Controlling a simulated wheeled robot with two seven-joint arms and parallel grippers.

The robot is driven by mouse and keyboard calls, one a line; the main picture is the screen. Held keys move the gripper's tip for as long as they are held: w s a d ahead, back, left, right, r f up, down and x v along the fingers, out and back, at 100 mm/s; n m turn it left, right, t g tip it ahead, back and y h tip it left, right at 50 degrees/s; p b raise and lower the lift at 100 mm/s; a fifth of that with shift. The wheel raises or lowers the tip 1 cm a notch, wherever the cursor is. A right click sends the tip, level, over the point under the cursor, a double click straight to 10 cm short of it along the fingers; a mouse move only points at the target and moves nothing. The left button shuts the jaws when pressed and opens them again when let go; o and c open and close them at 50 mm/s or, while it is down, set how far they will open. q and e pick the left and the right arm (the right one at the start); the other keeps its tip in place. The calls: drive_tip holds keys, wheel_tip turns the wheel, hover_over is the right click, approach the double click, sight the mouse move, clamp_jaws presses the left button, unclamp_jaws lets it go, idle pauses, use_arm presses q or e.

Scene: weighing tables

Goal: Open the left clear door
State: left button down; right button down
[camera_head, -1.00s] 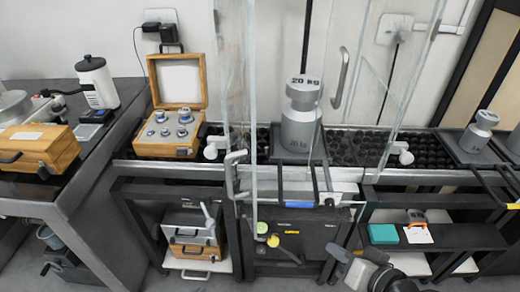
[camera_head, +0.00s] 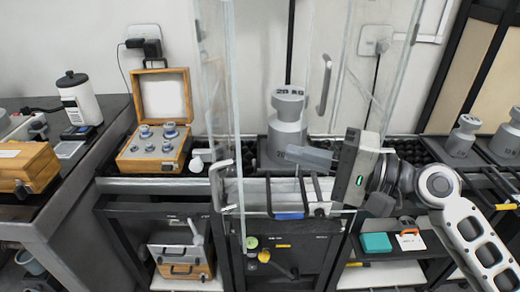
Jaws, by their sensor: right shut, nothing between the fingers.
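The left clear door (camera_head: 212,70) is a tall glass panel at the left side of the weighing case. It is seen at a steep angle, and I cannot tell how far it stands open. A grey bar handle (camera_head: 218,186) shows near its lower end. My right gripper (camera_head: 285,152) comes in from the right, shut and empty. Its fingers point left, in front of the 20 kg weight (camera_head: 287,112), with a gap between them and the left door's handle. They hide part of the weight's lower body. My left gripper is not in view.
A second bar handle (camera_head: 324,85) shows on clear glass right of the weight. A wooden weight box (camera_head: 150,160) stands open on the left, near a white canister (camera_head: 80,98). More grey weights (camera_head: 463,137) stand at the right.

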use_arm(q)
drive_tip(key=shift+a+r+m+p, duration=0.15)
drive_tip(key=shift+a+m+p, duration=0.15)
drive_tip(key=shift+p, duration=0.75)
use_arm(e)
drive_tip(key=a, duration=0.7)
drive_tip(key=shift+s, duration=0.15)
drive_tip(key=shift+d, duration=0.1)
